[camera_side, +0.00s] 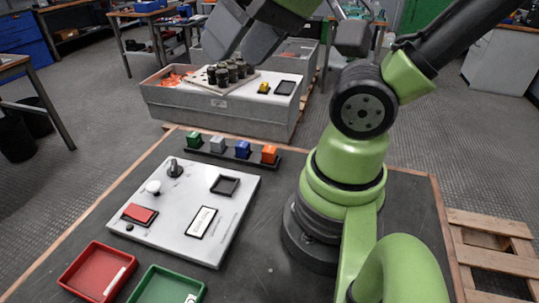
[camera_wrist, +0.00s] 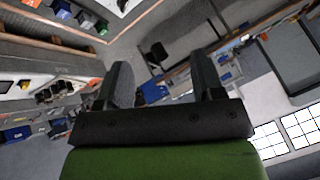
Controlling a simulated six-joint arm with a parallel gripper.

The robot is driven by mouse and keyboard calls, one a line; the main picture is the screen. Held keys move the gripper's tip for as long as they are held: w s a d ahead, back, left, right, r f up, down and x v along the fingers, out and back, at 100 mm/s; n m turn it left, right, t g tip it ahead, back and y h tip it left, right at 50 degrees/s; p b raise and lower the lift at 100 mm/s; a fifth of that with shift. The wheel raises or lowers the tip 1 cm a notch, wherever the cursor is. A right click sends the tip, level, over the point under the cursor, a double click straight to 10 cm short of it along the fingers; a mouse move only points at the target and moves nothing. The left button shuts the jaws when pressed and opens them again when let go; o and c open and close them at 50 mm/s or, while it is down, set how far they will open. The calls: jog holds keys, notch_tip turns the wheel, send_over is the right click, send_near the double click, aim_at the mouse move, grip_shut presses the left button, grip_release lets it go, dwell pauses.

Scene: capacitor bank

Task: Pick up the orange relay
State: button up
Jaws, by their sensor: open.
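The orange relay (camera_side: 269,154) stands upright at the right end of a dark rail (camera_side: 222,153) on the table. Beside it on the rail are a blue relay (camera_side: 242,149), a grey one (camera_side: 217,144) and a green one (camera_side: 194,140). My gripper (camera_side: 243,38) is open and empty, high above and behind the rail in the side view. In the wrist view its two fingers (camera_wrist: 163,64) stand wide apart with nothing between them. The blue relay (camera_wrist: 62,10) and green relay (camera_wrist: 101,28) show at that view's upper left; the orange one is barely in view at the top edge.
A white panel (camera_side: 190,247) with a lever, a knob and a red pad lies in front of the rail. A red tray (camera_side: 72,270) and a green tray (camera_side: 148,285) are at the front. A grey bin (camera_side: 250,120) holding dark capacitors (camera_side: 222,74) stands behind the table.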

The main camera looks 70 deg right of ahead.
jog(key=n+g+h, duration=0.2)
jog(key=n+g, duration=0.2)
jog(key=g, duration=0.3)
send_near(269, 149)
jog(key=shift+w+a, duration=0.15)
jog(key=shift+a, duration=0.1)
jog(key=shift+d+f, duration=0.1)
jog(key=shift+f, duration=0.3)
jog(key=shift+d+f, duration=0.2)
jog(key=shift+f, duration=4.7)
jog(key=c, duration=1)
